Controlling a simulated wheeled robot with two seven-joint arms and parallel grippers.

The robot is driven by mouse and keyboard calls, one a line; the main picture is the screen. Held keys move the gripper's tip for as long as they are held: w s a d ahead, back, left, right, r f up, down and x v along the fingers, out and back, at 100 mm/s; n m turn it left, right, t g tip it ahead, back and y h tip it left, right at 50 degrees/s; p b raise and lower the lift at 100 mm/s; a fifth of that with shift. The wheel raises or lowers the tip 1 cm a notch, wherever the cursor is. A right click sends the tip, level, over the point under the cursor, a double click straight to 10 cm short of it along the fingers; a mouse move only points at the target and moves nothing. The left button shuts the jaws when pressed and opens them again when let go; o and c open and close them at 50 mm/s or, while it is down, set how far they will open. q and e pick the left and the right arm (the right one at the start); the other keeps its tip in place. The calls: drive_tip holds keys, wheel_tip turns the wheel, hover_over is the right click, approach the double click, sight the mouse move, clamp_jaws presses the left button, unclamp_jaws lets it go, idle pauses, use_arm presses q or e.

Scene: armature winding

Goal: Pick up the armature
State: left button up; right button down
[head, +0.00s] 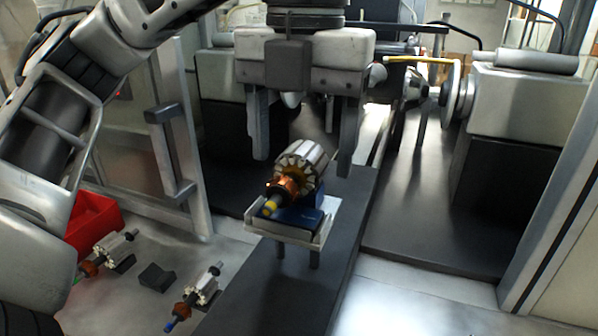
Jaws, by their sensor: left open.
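The armature (301,168) has a silver ribbed core, a copper commutator and a shaft with a yellow end pointing down and to the left. It rests tilted on a blue cradle on a small pale stand (308,235) in the middle of the head view. My left gripper (303,168) is open above it, pointing down. One finger shows to the left of the core and the other to the right, both apart from it as far as I can tell. Their exact depth against the armature is unclear. My right gripper is out of view.
Two smaller armatures, one at the far left (110,249) and one lower down (201,290), lie on the light surface beside a black block (157,277). A red bin (92,222) stands behind them. A winding machine (525,105) is at right. A metal door frame (190,150) is at left.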

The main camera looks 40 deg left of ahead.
use_arm(q)
drive_tip(key=shift+f, duration=0.85)
drive_tip(key=c, duration=1.2)
drive_tip(key=shift+c, duration=0.4)
drive_tip(key=shift+r, duration=0.2)
